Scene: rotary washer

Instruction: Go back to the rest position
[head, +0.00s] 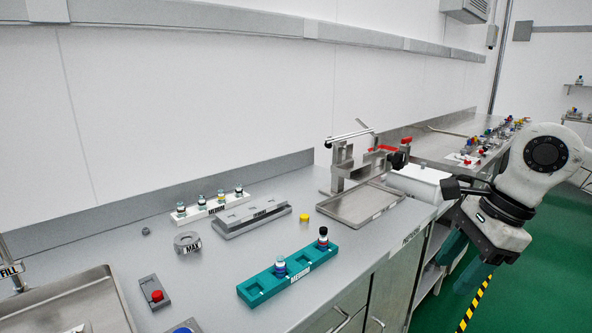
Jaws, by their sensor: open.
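My gripper (463,262) hangs at the right, beyond the front edge of the counter and over the green floor. Its two teal fingers are apart and nothing shows between them. My white and black arm comes in from the right edge. A teal rack (264,290) stands near the counter's front edge, to the left of my gripper and apart from it. Other slots are empty.
A white rack (222,205) with several vials and a grey rack (252,222) stand behind. A metal tray (360,207) and a clamp-like fixture (345,165) are closest to my arm. A red-button box (155,292) and a sink (105,290) lie left. Green floor (550,260) is open at right.

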